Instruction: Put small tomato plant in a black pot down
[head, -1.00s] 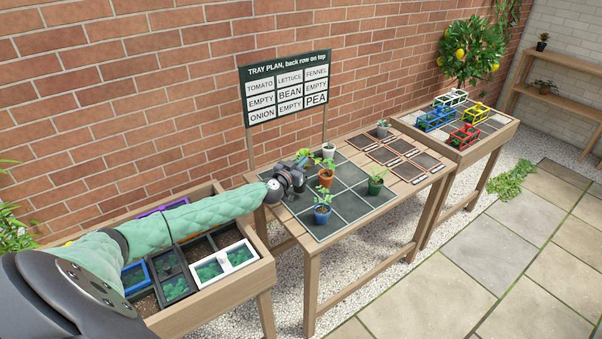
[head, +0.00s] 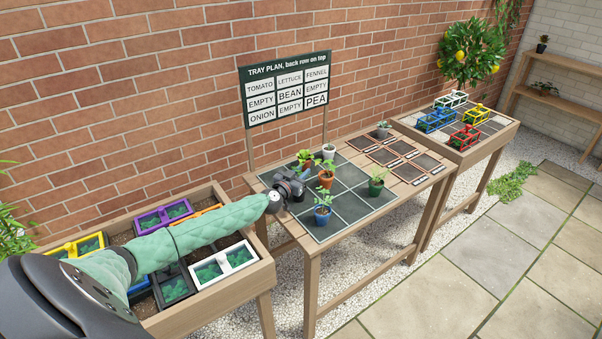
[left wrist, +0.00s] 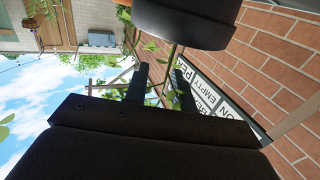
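My left gripper (head: 300,180) is over the left side of the gridded tray (head: 352,207) on the middle bench. A dark pot (head: 298,197) shows just under it, mostly hidden by the gripper. In the left wrist view the black pot (left wrist: 185,22) fills the top edge, and thin green stems and leaves of the small tomato plant (left wrist: 168,60) run between the two fingers (left wrist: 160,80). The fingers are part closed and the pot appears held; their contact with it is hidden. I cannot tell whether the pot touches the tray. My right gripper is not in view.
On the tray stand terracotta pots (head: 326,181), a white pot (head: 328,151), a blue pot (head: 322,212) and a green pot (head: 375,187). A tray plan sign (head: 288,88) stands behind. A soil planter (head: 262,275) is at left, a crate bench (head: 490,140) at right.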

